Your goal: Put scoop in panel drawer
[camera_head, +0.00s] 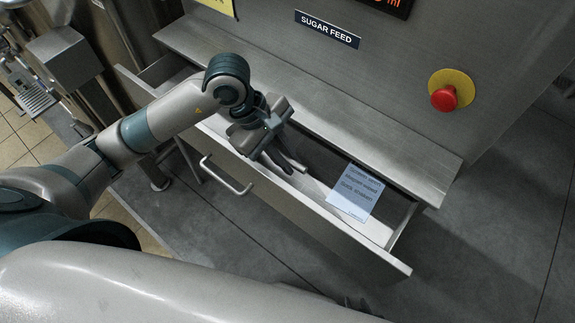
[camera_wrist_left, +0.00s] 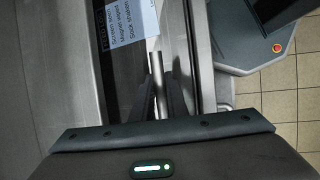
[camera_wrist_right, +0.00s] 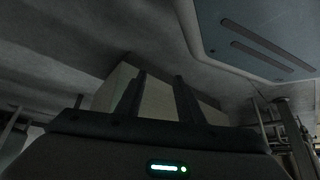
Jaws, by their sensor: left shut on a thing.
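The panel drawer (camera_head: 300,215) is pulled out below the steel panel, its inside open to view. My left gripper (camera_head: 297,168) reaches down into the drawer's opening near its middle. In the left wrist view it (camera_wrist_left: 160,92) is shut on a grey metal rod, which looks like the handle of the scoop (camera_wrist_left: 157,70). The rest of the scoop is hidden or cannot be told apart from the drawer. My right gripper (camera_wrist_right: 160,90) shows only in its own wrist view, its fingers apart with nothing seen between them.
A printed card (camera_head: 355,192) lies in the right part of the drawer. A bar handle (camera_head: 225,175) is on the drawer front. A steel ledge (camera_head: 330,115) overhangs the drawer's back. A red stop button (camera_head: 443,98) is on the panel. Floor at the right is clear.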

